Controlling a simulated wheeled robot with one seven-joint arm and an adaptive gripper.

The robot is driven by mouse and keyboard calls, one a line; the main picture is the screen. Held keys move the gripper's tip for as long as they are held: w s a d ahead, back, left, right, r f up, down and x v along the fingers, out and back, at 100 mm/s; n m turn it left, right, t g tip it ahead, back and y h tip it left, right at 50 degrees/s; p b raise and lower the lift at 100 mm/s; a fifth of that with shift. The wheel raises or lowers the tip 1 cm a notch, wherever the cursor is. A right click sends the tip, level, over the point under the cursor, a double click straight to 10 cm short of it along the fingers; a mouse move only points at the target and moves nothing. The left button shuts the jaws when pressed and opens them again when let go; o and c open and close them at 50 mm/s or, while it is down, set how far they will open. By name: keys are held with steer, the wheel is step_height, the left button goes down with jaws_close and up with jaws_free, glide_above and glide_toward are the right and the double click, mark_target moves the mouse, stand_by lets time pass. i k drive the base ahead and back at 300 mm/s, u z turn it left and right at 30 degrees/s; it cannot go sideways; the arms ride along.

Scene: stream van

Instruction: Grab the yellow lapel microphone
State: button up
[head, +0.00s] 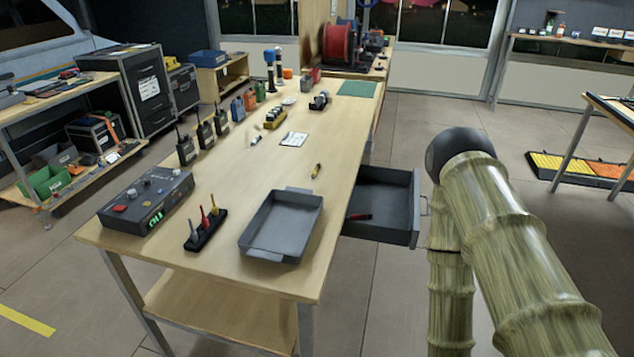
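A small yellow item with a dark end (316,171) lies on the long wooden table (250,180), right of its middle. It is too small to tell if it is a lapel microphone. A black stand (205,236) near the table's front holds three small upright pieces: a grey-blue one (191,228), a red one (204,218) and a yellow one (214,205). I cannot tell what these are. My arm shows at the right, beside the table, but my gripper is not in view.
A grey tray (282,224) sits at the table's front right. A drawer (385,210) stands open on the right side, with a red and black item (358,216) inside. A control box (146,200) and several radios (204,134) line the left.

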mark_target(315, 172)
steer(key=z, duration=1.4)
steer(key=i, duration=0.9)
steer(key=u, duration=2.5)
